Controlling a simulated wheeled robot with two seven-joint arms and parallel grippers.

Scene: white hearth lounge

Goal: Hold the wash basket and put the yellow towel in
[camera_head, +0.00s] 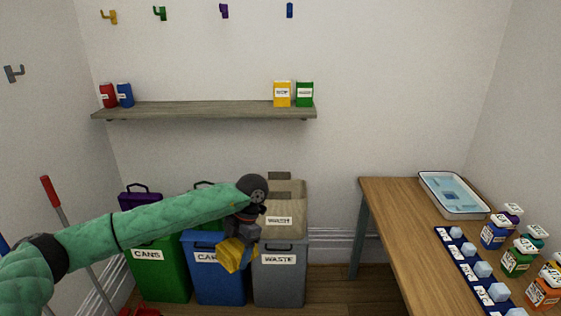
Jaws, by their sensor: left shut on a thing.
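The yellow towel (235,256) hangs bunched below my left gripper (241,238), which is shut on it. My green left arm reaches in from the left, and the gripper points down in front of the blue and grey bins. The wash basket (286,204) is a beige box with a label that seems to read WASH. It shows just right of the gripper, above and behind the grey bin; its lower part is hidden. The towel is outside the basket in this view. My right gripper is not in view.
A green CANS bin (160,278), a partly hidden blue bin (218,288) and a grey WASTE bin (279,285) stand in a row. A wooden table (393,222) at right holds a white tray (432,186) and several bottles. A shelf (200,110) is above.

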